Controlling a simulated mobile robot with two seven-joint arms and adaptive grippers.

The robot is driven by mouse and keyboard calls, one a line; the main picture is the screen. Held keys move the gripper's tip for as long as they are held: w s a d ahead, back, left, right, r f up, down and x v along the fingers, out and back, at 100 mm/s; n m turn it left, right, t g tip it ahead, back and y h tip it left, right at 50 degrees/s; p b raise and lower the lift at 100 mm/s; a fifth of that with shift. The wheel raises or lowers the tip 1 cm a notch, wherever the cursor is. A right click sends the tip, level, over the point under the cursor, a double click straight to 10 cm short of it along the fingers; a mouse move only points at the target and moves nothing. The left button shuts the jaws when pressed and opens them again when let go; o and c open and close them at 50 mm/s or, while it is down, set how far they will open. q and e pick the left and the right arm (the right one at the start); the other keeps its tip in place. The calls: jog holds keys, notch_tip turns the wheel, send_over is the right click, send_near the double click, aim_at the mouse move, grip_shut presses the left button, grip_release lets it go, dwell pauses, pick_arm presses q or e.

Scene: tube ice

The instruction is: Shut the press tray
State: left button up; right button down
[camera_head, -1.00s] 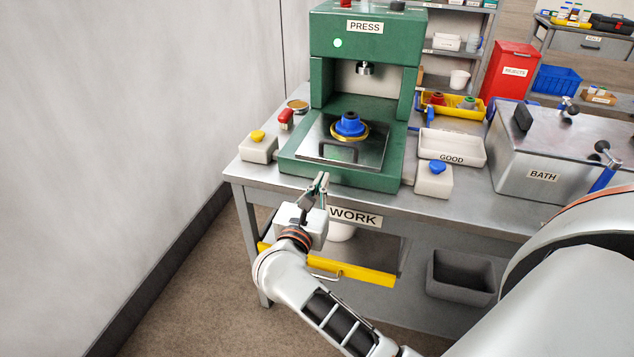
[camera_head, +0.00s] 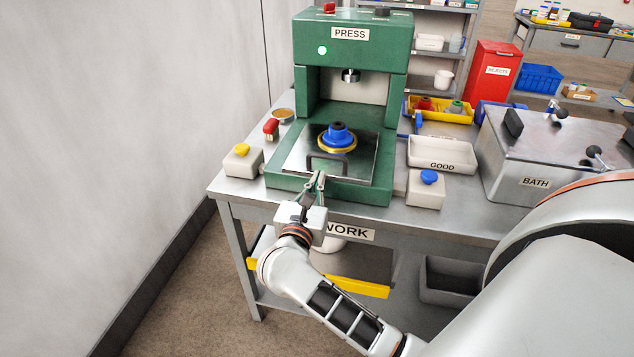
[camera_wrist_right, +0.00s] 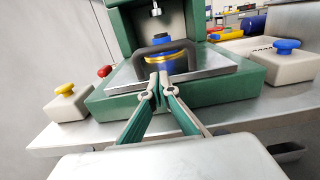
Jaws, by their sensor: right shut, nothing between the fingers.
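The green press (camera_head: 350,60) stands on the work table, with a light lit on its front. Its metal tray (camera_head: 298,152) is pulled out toward me, with a dark handle (camera_head: 327,161) at the front. A blue part (camera_head: 338,133) in a gold ring sits on the tray, in front of the press head rather than under it. My right gripper (camera_head: 319,176) is shut and empty, just in front of the tray handle. In the right wrist view the fingertips (camera_wrist_right: 160,82) are close below the handle (camera_wrist_right: 165,48); contact is unclear. My left gripper is not in view.
A box with a yellow button (camera_head: 242,160) stands left of the press and one with a blue button (camera_head: 426,189) right of it. The GOOD tray (camera_head: 443,166) and metal bath (camera_head: 530,182) are farther right. A wall (camera_head: 120,110) bounds the left.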

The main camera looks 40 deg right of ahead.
aim_at(328, 152)
jog(key=b+x, duration=0.2)
jog(key=x, duration=0.9)
jog(key=shift+w+d+f, duration=0.15)
jog(key=shift+w+d, duration=0.05)
jog(key=shift+d, duration=0.05)
jog(key=shift+w+d, duration=0.15)
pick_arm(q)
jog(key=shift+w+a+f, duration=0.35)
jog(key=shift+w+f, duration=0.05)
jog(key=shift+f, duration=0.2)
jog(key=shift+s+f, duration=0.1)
